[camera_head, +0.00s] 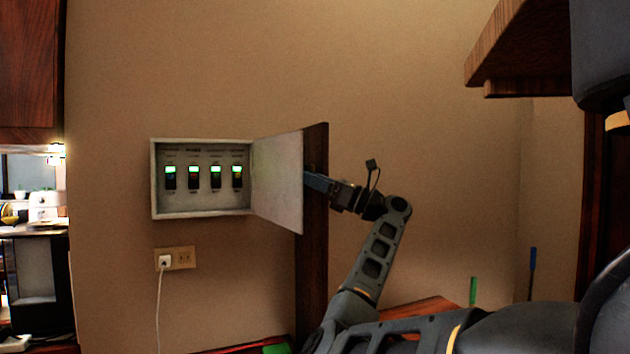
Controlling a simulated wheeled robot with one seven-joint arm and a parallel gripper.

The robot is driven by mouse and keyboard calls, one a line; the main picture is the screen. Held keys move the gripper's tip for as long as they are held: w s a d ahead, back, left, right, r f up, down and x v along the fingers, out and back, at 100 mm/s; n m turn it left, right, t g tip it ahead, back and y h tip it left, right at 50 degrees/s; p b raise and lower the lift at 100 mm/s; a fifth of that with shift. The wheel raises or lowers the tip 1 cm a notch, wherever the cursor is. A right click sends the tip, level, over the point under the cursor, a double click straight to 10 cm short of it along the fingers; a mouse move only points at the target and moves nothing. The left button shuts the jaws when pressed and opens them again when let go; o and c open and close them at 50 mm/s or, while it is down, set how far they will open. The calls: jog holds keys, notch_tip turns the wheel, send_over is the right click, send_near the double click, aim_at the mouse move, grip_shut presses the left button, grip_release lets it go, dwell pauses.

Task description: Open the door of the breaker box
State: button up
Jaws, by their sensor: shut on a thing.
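The breaker box (202,212) is a pale metal box on the tan wall at left. Its inside shows, with several black switches lit green in a row. Its door (277,180) is hinged on the right side of the box and stands swung outward to the right, well open. My gripper (312,180) is at the door's free right edge, its jaws partly hidden behind the door. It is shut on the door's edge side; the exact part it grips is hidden.
A dark wood post (316,260) stands just behind the door. A wall outlet (175,258) with a white plug and cord is below the box. A wooden cabinet (520,45) hangs at upper right. The wall between the box and cabinet is bare.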

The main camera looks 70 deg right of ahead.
jog(key=b+v, duration=0.2)
jog(key=v, duration=0.5)
jog(key=shift+s+f, duration=0.15)
jog(key=shift+s, duration=0.2)
jog(key=shift+d, duration=0.1)
